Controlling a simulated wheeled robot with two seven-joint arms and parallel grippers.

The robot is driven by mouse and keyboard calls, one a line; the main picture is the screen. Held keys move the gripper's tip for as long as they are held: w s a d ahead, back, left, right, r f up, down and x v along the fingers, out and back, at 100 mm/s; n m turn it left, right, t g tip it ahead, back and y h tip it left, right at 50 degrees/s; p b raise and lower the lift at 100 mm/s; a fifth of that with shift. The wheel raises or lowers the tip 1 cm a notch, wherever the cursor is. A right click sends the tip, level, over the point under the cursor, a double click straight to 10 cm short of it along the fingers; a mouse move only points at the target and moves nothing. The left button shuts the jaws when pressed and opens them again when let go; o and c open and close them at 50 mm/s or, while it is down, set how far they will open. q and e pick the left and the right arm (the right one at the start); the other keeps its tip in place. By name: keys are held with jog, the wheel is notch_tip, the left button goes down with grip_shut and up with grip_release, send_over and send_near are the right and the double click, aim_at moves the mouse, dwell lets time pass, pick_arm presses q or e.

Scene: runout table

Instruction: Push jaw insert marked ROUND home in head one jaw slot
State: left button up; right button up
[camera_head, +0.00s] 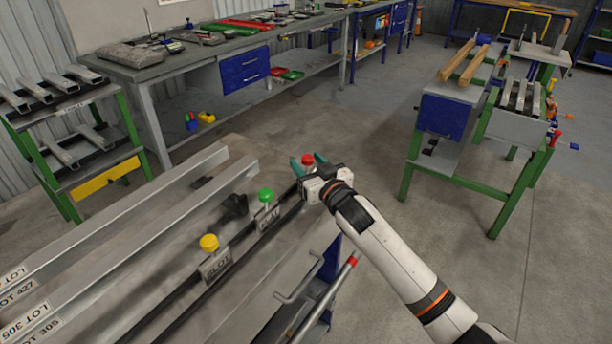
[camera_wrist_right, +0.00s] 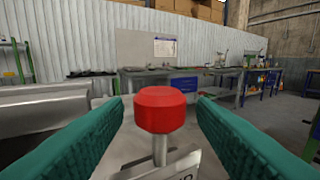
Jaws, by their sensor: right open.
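A red knob (camera_head: 308,159) on a short metal stem stands at the far end of a row on the runout table (camera_head: 235,150). In the wrist view the red knob (camera_wrist_right: 162,110) stands upright between the teal fingers of my right gripper (camera_wrist_right: 160,104), with a gap on each side. My right gripper (camera_head: 308,164) is open around it in the head view. A grey plate (camera_wrist_right: 182,166) below the knob bears lettering that is mostly cut off, so I cannot read ROUND. I cannot make out the head one jaw slot. My left gripper is out of view.
A green knob (camera_head: 265,195) on a plate and a yellow knob (camera_head: 208,242) on a plate marked SLOT stand along the same dark rail. Long metal bars (camera_head: 150,235) lie left of them. A bent handle (camera_head: 300,277) sticks out at the front.

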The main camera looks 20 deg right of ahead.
jog(key=shift+w+a, duration=0.15)
jog(key=shift+w, duration=0.55)
jog(key=shift+w+a, duration=0.15)
jog(key=shift+w, duration=0.5)
grip_shut()
jog(key=shift+r, duration=0.2)
